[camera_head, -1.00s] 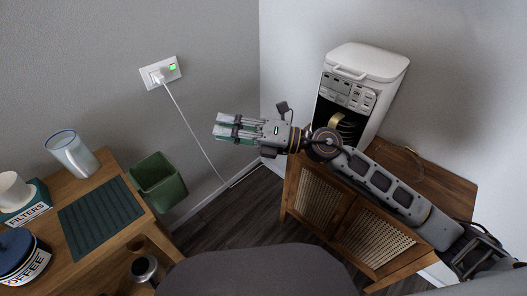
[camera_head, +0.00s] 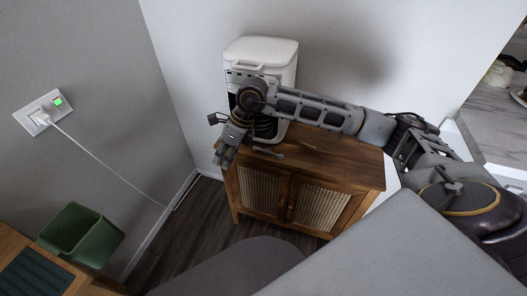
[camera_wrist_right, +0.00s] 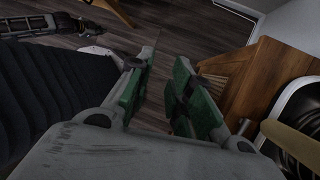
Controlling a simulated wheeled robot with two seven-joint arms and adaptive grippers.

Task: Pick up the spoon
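A small dark grey object that looks like the spoon (camera_head: 268,152) lies on the cabinet top (camera_head: 345,165), near its left front part and in front of the coffee machine. A dark piece at the cabinet edge in the right wrist view (camera_wrist_right: 216,80) may be the same object. My right gripper (camera_head: 223,161) points down just off the cabinet's left edge, to the left of the spoon and apart from it. In the right wrist view its green-padded fingers (camera_wrist_right: 162,100) stand apart with nothing between them.
The white coffee machine (camera_head: 262,56) stands at the back left of the cabinet, partly hidden by my right arm. A green bin (camera_head: 83,232) and a wooden table (camera_head: 12,243) are at lower left. The cabinet top's right part is clear.

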